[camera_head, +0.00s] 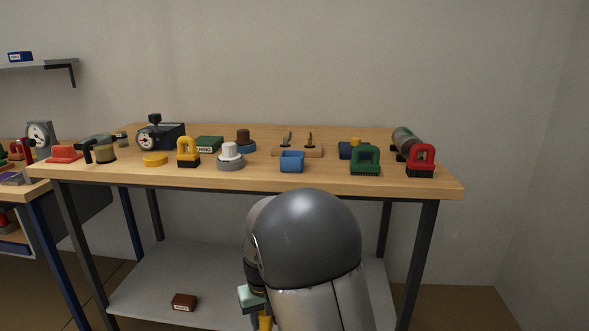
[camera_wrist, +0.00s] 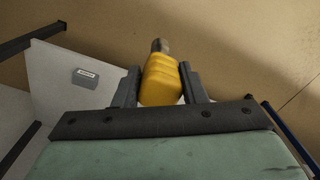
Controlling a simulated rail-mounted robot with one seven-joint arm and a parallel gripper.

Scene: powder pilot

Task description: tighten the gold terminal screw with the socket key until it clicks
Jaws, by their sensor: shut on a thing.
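My gripper (camera_wrist: 158,85) is shut on a yellow handle with a short grey metal tip, which looks like the socket key (camera_wrist: 163,80). The key points away from the palm. In the head view my gripper is low in front of the bench, mostly hidden by my arm, and a bit of the yellow key (camera_head: 265,322) shows at the bottom edge. A dark blue block with a gold-yellow top (camera_head: 356,141), possibly the terminal screw, stands at the right back of the bench, partly behind a green clamp-like piece. The screw's details are too small to tell.
The wooden bench (camera_head: 330,182) holds a blue cup (camera_head: 291,161), a green handled piece (camera_head: 365,161), a red handled piece (camera_head: 421,160), a grey knob (camera_head: 230,157) and a dial gauge (camera_head: 161,135). A lower shelf (camera_head: 150,285) carries a small brown box (camera_head: 184,302).

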